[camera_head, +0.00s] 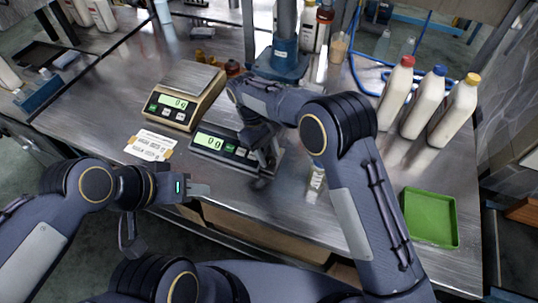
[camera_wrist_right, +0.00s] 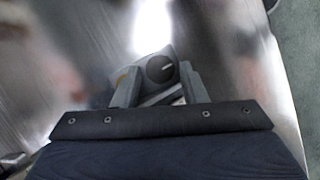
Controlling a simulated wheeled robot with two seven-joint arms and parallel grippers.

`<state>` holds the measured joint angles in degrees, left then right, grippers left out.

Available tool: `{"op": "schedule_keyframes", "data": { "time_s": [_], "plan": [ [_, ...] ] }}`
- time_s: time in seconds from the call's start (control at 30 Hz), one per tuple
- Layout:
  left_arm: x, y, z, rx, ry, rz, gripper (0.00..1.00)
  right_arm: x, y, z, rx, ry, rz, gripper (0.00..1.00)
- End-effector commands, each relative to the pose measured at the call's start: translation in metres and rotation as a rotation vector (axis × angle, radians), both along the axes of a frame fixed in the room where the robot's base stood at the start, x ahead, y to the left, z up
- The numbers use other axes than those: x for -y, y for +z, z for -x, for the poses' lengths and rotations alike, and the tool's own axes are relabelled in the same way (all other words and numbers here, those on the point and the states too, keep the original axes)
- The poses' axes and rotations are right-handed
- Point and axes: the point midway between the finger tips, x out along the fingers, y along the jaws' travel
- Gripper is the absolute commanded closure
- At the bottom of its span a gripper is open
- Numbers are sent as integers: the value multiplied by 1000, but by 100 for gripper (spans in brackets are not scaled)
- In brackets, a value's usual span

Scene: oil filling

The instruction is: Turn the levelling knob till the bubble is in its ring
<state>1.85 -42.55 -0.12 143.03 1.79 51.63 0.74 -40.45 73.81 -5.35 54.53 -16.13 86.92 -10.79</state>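The black scale (camera_head: 208,143) lies on the steel bench, its green display reading 0 g. My right gripper (camera_head: 264,165) points down over the scale's right end. In the right wrist view, a round dark knob (camera_wrist_right: 160,69) with a white pointer mark shows just beyond and between the fingertips of this gripper (camera_wrist_right: 159,80). The fingers stand apart, with a small gap beside the knob; I cannot tell whether either touches it. My left gripper (camera_head: 198,190) is empty near the bench's front edge; its finger gap is unclear. No bubble or ring can be made out.
A gold-framed scale (camera_head: 187,97) stands behind the black one, with a paper card (camera_head: 150,145) to its left front. Bottles with red (camera_head: 397,90), blue (camera_head: 424,100) and yellow (camera_head: 455,112) caps stand at right. A green tray (camera_head: 430,217) and a small bottle (camera_head: 315,184) are nearer.

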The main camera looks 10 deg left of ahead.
Motion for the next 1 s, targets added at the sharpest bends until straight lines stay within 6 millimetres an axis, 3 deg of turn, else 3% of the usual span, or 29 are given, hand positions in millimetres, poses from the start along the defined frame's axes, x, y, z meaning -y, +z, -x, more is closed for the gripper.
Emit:
{"op": "schedule_keyframes", "data": {
  "time_s": [0.4, 1.0],
  "plan": [
    [0, -5, 0, 0, 0, 0, 64, -21, 58, -13, 3, 0, -3, 62],
    [0, -5, 0, 0, 0, 0, 64, -21, 63, -14, 2, -1, -4, 62]
  ]
}}
